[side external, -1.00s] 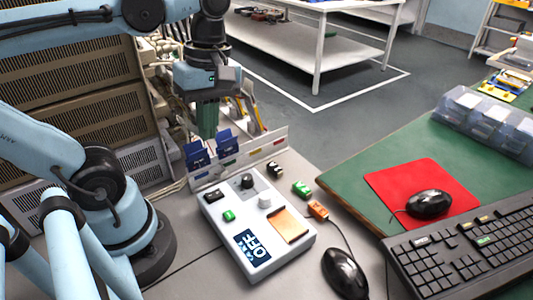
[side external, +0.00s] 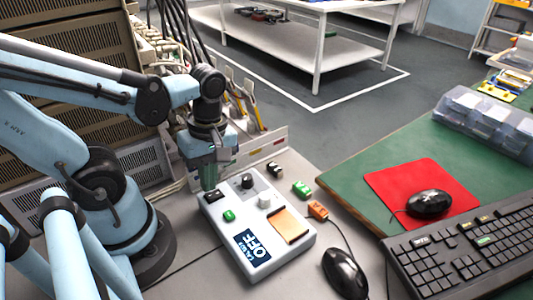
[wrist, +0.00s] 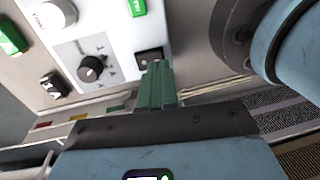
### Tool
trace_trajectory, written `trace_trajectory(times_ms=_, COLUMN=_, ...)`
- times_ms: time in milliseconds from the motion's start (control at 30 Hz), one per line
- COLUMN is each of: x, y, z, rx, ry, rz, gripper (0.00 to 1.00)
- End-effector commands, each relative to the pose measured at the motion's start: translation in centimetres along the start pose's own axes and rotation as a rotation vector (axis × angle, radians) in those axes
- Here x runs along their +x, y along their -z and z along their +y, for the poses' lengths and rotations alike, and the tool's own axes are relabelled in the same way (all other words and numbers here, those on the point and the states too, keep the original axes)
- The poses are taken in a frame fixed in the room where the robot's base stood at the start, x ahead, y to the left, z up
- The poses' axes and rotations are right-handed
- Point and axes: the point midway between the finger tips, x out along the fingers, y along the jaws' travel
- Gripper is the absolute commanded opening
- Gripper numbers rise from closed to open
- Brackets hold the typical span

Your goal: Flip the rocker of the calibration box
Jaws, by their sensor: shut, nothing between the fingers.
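The calibration box (side external: 240,262) is a white box on the bench, with a display (side external: 252,246) reading OFF. Its black rocker (side external: 212,197) is at the far left corner, and it also shows in the wrist view (wrist: 149,56). My gripper (side external: 209,187) is shut and empty, pointing down with its green fingers just over the rocker. In the wrist view the fingertips (wrist: 156,66) overlap the rocker's near edge. I cannot tell whether they touch it. The rocker's tilt is too small to read.
The box also carries a black knob (side external: 247,181), a white knob (side external: 265,200), a green button (side external: 229,215) and a copper plate (side external: 291,225). Small green, orange and black connectors lie to its right. A mouse (side external: 345,272) lies near the front. A rack panel (side external: 268,146) stands behind.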

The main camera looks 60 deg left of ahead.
Motion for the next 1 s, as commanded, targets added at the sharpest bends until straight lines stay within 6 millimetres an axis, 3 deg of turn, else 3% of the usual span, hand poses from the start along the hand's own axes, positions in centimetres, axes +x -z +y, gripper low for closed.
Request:
trace_trajectory(times_ms=300, x=1.5, y=0.0, z=0.0, rx=0.0, ry=0.0, rz=0.001, gripper=0.0)
trace_trajectory(times_ms=1000, x=2.0, y=0.0, z=-0.2, rx=0.0, ry=-0.049, rz=0.0, gripper=0.0)
